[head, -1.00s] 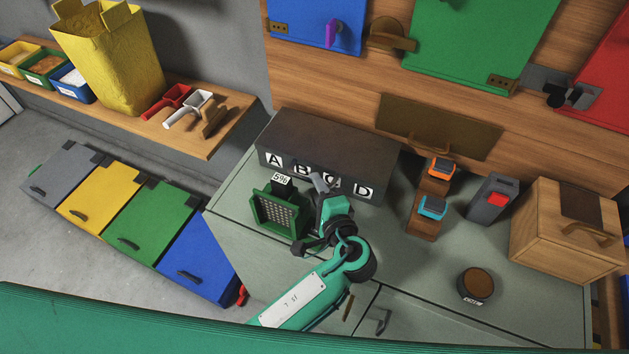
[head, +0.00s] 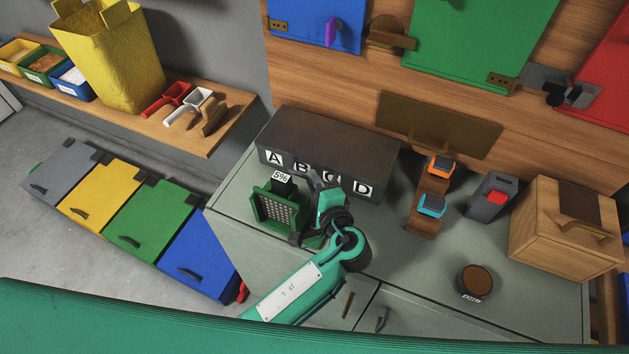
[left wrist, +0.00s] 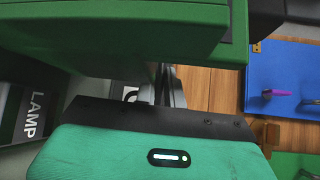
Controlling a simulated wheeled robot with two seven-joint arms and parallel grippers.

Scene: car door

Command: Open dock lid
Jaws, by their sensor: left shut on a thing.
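A long dark box (head: 330,140) with white letter labels A to D on its front stands at the back of the bench. Which object is the dock is not certain. A green case with a grille (head: 275,209) stands in front of the box's left part, and a tag reading 596 (head: 282,178) is behind it. My left gripper (head: 316,180) is right beside the green case, in front of the lettered box. In the left wrist view a green body (left wrist: 120,30) fills the top. My fingers (left wrist: 170,88) are close together below it. What they grip is hidden. My right gripper is not in view.
Two small devices, orange (head: 440,168) and blue (head: 432,206), sit on a wooden stand right of the box. A grey device with a red patch (head: 492,198), a round brown-topped can (head: 476,281) and a wooden box (head: 560,225) stand farther right. The bench's middle front is fairly clear.

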